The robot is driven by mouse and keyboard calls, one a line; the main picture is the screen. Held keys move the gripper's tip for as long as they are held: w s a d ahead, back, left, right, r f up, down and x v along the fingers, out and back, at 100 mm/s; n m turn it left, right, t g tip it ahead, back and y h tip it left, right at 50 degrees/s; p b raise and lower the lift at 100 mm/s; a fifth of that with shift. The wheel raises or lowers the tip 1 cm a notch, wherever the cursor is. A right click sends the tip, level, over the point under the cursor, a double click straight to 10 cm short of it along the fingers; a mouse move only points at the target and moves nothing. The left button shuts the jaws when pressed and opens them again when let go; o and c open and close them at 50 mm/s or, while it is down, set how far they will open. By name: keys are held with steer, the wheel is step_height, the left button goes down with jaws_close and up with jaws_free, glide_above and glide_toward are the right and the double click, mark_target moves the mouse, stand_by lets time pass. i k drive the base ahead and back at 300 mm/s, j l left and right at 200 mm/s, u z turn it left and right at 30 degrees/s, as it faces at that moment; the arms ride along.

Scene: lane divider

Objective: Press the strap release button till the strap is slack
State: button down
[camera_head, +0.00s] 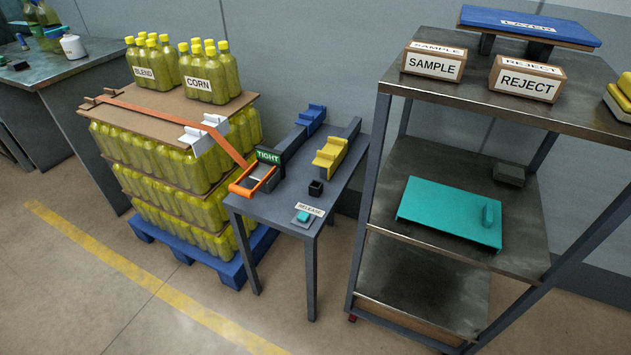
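The release button (303,217) is a small teal block on a grey base at the front corner of a narrow grey table (290,197). A white sign reading RELEASE stands just behind it. The orange strap (226,144) runs from the top of the bottle stack down to the table. A green TIGHT sign (268,156) stands beside an orange frame (252,181) near the strap's lower end. The strap looks straight and taut. My gripper is not in view, and nothing touches the button.
The stack of yellow-green bottles (180,170) stands on a blue pallet (210,262) left of the table. A yellow tool (331,153) and a small black block (315,187) sit on the table. A metal shelf rack (440,235) stands close on the right. Floor in front is clear.

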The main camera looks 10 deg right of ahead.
mark_target(302, 216)
steer(key=i+j+z, duration=0.1)
steer(key=j, duration=0.3)
steer(key=i+j+z, duration=0.15)
steer(key=j, duration=0.25)
steer(key=i+j+z, duration=0.1)
steer(key=j, duration=0.35)
steer(key=i+j+z, duration=0.15)
steer(key=j, duration=0.3)
steer(key=i+j+z, duration=0.1)
steer(key=j, duration=0.35)
